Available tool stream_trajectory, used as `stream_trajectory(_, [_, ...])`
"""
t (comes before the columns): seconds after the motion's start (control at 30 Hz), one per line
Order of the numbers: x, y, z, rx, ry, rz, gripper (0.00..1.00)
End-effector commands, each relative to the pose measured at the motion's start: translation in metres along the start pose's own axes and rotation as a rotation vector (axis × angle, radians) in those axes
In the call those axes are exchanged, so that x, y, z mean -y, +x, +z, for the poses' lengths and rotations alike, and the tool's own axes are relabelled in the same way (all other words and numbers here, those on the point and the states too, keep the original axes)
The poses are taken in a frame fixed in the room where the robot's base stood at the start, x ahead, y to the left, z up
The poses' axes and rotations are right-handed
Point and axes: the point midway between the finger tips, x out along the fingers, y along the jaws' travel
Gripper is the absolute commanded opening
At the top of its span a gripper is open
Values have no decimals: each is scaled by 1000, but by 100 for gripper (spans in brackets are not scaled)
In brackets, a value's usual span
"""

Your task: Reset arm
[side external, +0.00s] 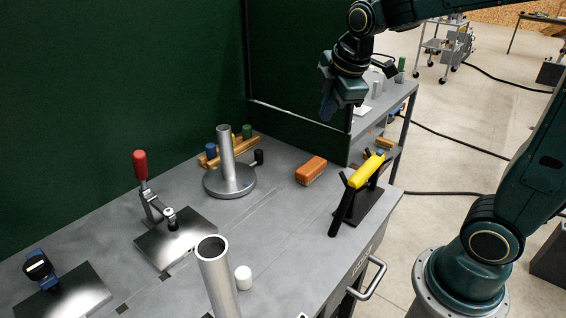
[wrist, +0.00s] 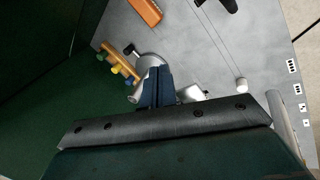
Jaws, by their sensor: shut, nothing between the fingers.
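My gripper (side external: 327,108) hangs high above the back right part of the grey workbench (side external: 285,220) in the side external view. Its blue fingers are together and hold nothing. In the wrist view the shut fingers (wrist: 156,88) point down over the bench, in front of the metal post stand.
A metal post on a round base (side external: 229,180) stands mid-bench. Behind it is a wooden rack (side external: 212,160) with coloured pegs. A red-handled clamp (side external: 142,172), an open metal tube (side external: 214,265) and a white cylinder (side external: 243,277) stand nearer. Green panels (side external: 110,90) close the back.

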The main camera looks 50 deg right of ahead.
Motion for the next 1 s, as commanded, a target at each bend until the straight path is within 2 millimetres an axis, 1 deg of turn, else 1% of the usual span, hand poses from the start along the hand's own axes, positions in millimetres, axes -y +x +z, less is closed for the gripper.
stream_trajectory(0.03, [9, -9, 2, -12, 57, 5, 0])
stream_trajectory(0.2, [39, -32, 8, -49, 270, 5, 0])
stream_trajectory(0.5, [95, -60, 21, -111, 642, -14, 0])
stream_trajectory(0.7, [131, -70, 31, -145, 875, -38, 0])
stream_trajectory(0.8, [144, -72, 35, -156, 965, -49, 0])
stream_trajectory(0.9, [153, -73, 37, -163, 1027, -59, 0])
stream_trajectory(1.0, [158, -73, 39, -167, 1060, -64, 0])
